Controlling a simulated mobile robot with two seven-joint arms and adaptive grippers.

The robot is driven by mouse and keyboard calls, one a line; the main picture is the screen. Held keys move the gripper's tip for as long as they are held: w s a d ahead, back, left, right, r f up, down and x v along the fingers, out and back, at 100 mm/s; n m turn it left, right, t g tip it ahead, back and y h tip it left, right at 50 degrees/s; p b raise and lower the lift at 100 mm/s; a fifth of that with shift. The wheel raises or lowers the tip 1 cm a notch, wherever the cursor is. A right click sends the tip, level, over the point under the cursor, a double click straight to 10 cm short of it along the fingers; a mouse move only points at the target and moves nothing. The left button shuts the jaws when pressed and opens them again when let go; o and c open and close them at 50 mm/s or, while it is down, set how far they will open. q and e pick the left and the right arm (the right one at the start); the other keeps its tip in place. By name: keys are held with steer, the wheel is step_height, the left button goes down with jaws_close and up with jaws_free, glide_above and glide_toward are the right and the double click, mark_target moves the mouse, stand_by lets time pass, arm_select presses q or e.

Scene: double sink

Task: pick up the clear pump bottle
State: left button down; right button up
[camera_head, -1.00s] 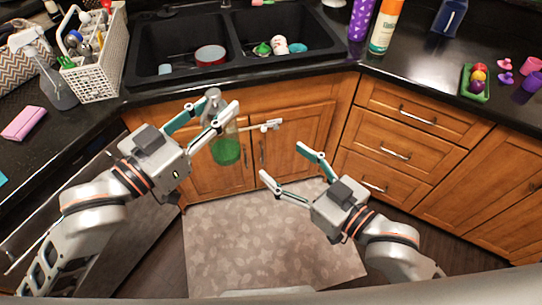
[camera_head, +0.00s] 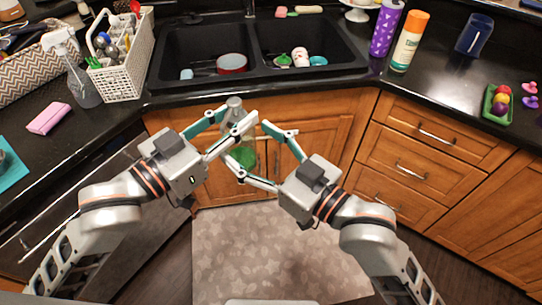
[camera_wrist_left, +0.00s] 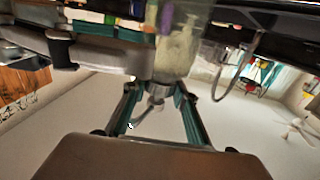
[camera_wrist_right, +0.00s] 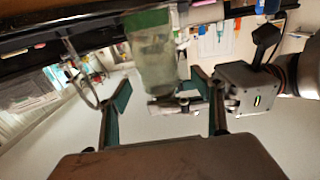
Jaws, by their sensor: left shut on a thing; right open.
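The clear pump bottle (camera_head: 243,156) with green liquid hangs upright in front of the sink cabinet. My left gripper (camera_head: 238,116) is shut on its upper part, near the pump. The left wrist view shows the bottle (camera_wrist_left: 178,45) upside down, its neck and pump between the fingers. My right gripper (camera_head: 249,147) is open, with its fingertips on either side of the bottle's lower body. In the right wrist view the bottle (camera_wrist_right: 154,66) lies between and beyond the open fingers; I cannot tell whether they touch it. The fingers partly hide the bottle in the head view.
The black double sink (camera_head: 160,55) is behind, holding a red-rimmed bowl (camera_head: 231,63) and small items. A spray bottle (camera_head: 82,85), white caddy (camera_head: 122,80) and pink sponge (camera_head: 48,117) stand left. A purple bottle (camera_head: 386,28) and orange-capped bottle (camera_head: 408,45) stand right. Floor below is clear.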

steer(key=shift+x, duration=1.65)
steer(key=c, duration=1.5)
arm_select(q)
steer(key=c, duration=1.5)
jaws_free()
